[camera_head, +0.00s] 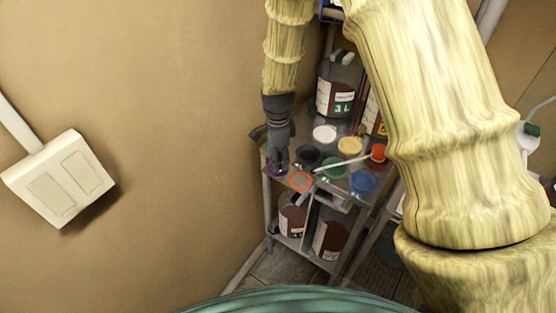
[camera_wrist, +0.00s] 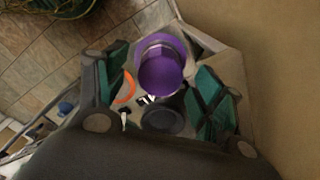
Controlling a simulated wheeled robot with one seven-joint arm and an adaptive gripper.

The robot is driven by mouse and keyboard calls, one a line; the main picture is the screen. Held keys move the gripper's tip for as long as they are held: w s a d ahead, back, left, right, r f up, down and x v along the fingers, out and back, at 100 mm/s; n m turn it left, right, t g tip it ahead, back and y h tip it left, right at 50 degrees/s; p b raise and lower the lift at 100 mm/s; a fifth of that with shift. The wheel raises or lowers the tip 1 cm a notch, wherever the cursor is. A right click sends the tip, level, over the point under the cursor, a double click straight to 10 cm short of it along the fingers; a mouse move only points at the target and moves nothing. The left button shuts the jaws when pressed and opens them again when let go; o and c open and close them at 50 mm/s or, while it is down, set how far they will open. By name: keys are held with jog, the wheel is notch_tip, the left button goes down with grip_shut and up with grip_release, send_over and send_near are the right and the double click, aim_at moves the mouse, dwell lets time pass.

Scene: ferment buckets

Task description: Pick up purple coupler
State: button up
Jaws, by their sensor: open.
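The purple coupler (camera_wrist: 158,72) is a round purple cup-like piece with a pale metallic ring around its upper part. It stands at the corner of a grey shelf top (camera_wrist: 182,35). In the wrist view it lies between the two spread green-padded fingers of my gripper (camera_wrist: 162,78), with gaps on both sides. In the head view my gripper (camera_head: 279,160) points down over the shelf's left corner. Only a sliver of the purple coupler (camera_head: 265,171) shows there, mostly hidden behind the gripper. I cannot tell how far the fingertips are above it.
An orange ring (camera_head: 300,181), a dark round piece (camera_head: 308,154), a green piece (camera_head: 334,168) and a blue piece (camera_head: 363,182) sit close by. A large bottle (camera_head: 338,85) stands behind. The tan wall (camera_head: 180,120) is close on the left. Brown buckets (camera_head: 330,238) stand below.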

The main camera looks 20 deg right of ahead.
jog(key=shift+f, duration=0.6)
jog(key=c, duration=1.2)
jog(key=shift+r, duration=0.1)
